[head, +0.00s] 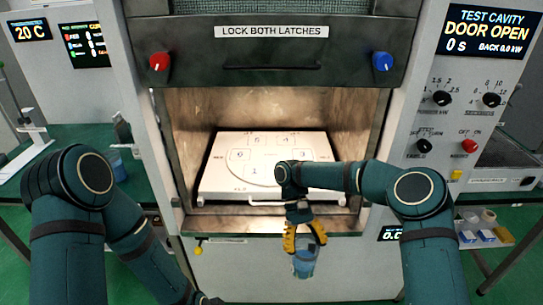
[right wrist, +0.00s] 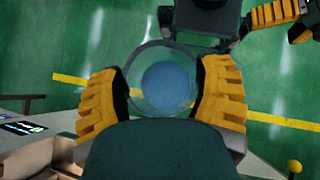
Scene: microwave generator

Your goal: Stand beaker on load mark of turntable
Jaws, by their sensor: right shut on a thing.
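A clear beaker with blue liquid (head: 304,266) is held between the yellow fingers of my right gripper (head: 304,240), in front of and below the open cavity. In the right wrist view the beaker (right wrist: 163,85) sits between both finger pads, seen from above. The white turntable (head: 225,172) lies inside the cavity, with a circle and numbered marks; my right arm covers part of it. I cannot tell which mark is the load mark. Yellow fingers of my left gripper (right wrist: 284,20) show at the top right of the right wrist view, partly cut off; their opening is unclear.
The cavity (head: 185,115) is open at the front, under a raised dark door (head: 270,66) with red and blue knobs. A handle bar crosses the front of the white tray. Another blue vessel (head: 117,166) stands on the left bench. Small containers sit on the right shelf.

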